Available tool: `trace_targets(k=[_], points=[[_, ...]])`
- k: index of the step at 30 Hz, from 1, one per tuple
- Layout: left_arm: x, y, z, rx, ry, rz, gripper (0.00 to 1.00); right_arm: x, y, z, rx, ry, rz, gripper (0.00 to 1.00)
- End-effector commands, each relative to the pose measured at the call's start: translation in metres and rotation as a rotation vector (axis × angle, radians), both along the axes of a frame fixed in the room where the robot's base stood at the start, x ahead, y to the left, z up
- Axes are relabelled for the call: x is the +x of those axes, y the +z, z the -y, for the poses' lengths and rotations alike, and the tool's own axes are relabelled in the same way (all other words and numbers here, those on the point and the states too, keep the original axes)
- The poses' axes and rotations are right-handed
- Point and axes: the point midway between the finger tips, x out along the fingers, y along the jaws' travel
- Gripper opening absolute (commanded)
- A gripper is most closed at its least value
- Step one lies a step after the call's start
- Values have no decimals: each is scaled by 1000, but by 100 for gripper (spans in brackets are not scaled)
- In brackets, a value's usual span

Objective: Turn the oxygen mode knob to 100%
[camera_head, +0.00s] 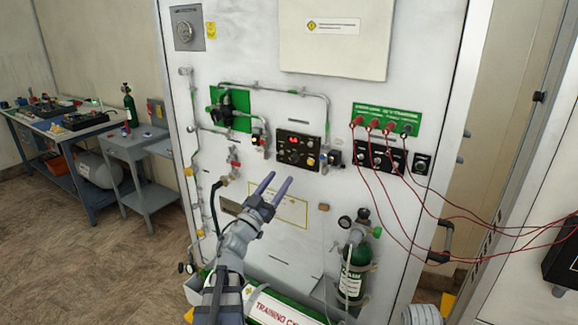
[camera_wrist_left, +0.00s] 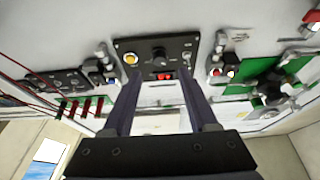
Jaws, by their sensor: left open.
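A black control panel (camera_head: 285,158) is on the white wall board, with a yellow round button (camera_head: 311,161) and red marks. In the left wrist view the panel appears upside down, with a dark knob (camera_wrist_left: 158,54) near its middle, red lit windows (camera_wrist_left: 163,76) and the yellow button (camera_wrist_left: 131,58). The labels and the knob's setting are too small to read. My left gripper (camera_head: 277,182) is open and empty, below and in front of the panel. Its two fingers (camera_wrist_left: 160,85) point at the panel, apart from the knob. My right gripper is not in view.
Pipes and valves with a green plate (camera_head: 240,112) are left of the panel. Red cables (camera_head: 386,190) hang from a green terminal plate (camera_head: 390,117) at right. A green oxygen cylinder (camera_head: 353,268) stands below right. The space before the panel is clear.

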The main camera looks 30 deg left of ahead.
Motion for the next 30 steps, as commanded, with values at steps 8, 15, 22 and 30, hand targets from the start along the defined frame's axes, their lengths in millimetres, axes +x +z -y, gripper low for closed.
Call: trace_targets(k=[8,15,22,30], points=[[41,19,3,0,-2,0,59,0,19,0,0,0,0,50],[62,26,5,0,0,0,59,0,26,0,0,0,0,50],[61,25,5,0,1,0,59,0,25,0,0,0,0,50],[61,25,5,1,1,0,28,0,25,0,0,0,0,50]])
